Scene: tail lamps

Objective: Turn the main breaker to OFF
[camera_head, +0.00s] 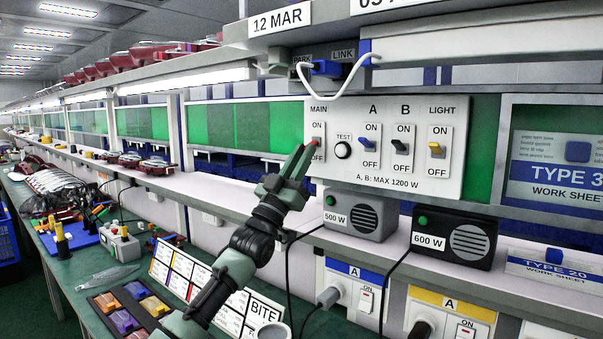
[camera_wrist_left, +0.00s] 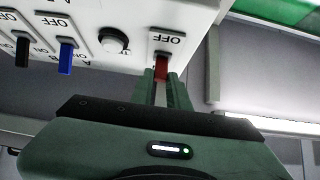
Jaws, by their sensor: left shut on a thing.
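The white switch panel (camera_head: 387,178) hangs above the shelf, with switches labelled MAIN, A, B and LIGHT. The MAIN switch has a red lever (camera_head: 317,141), mostly covered by my gripper in the head view. My left gripper (camera_head: 309,151) reaches up to it from below left. In the left wrist view, the red lever (camera_wrist_left: 162,68) sits between the fingertips of my left gripper (camera_wrist_left: 161,82), close to an OFF label. The gripper is shut on this lever. The lever's exact setting is hard to tell. My right gripper is not in view.
The 500 W box (camera_head: 357,215) and 600 W box (camera_head: 453,240) stand below the panel. A white cable (camera_head: 340,88) loops above.

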